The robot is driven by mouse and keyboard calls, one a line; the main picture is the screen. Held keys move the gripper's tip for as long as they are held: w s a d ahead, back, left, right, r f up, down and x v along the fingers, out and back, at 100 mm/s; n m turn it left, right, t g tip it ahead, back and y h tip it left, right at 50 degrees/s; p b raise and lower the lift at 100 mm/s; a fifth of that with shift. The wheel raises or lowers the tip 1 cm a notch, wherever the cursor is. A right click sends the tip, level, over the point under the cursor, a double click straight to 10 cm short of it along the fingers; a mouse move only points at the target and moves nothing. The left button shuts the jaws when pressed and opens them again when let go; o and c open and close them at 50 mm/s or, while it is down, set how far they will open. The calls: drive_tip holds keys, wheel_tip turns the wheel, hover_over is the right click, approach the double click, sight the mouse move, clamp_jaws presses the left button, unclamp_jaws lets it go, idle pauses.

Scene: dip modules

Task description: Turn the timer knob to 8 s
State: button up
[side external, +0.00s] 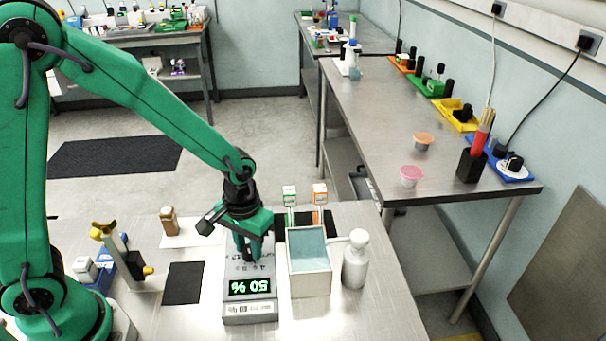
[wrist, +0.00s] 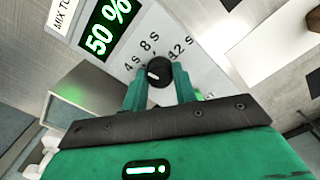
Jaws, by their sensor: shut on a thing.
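The timer knob (wrist: 161,66) is black and round with a white mark, on the grey panel of the mixing unit (side external: 250,312). Labels 4 s, 8 s and 12 s (wrist: 181,48) are printed around it. The white mark sits on the knob's left side in the wrist view, on the 4 s side rather than at 8 s. My gripper (wrist: 159,80) is shut on the knob, one green finger on each side. In the side view my gripper (side external: 246,252) points down at the unit's far part and hides the knob. The lit green display (wrist: 108,26) reads 50 %.
A box with a blue-grey top (side external: 310,282) stands just right of the unit, with a white bottle (side external: 355,268) beyond it. Green and orange-marked items (side external: 319,195) stand behind. Left are a dark mat (side external: 182,284), a brown bottle (side external: 169,221) and a yellow-topped stand (side external: 122,250).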

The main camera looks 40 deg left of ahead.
sight(249, 248)
drive_tip(key=m, duration=0.3)
drive_tip(key=shift+m, duration=2.4)
drive_tip(key=o, duration=1)
drive_tip(key=shift+r, duration=0.15)
drive_tip(key=shift+r, duration=3.8)
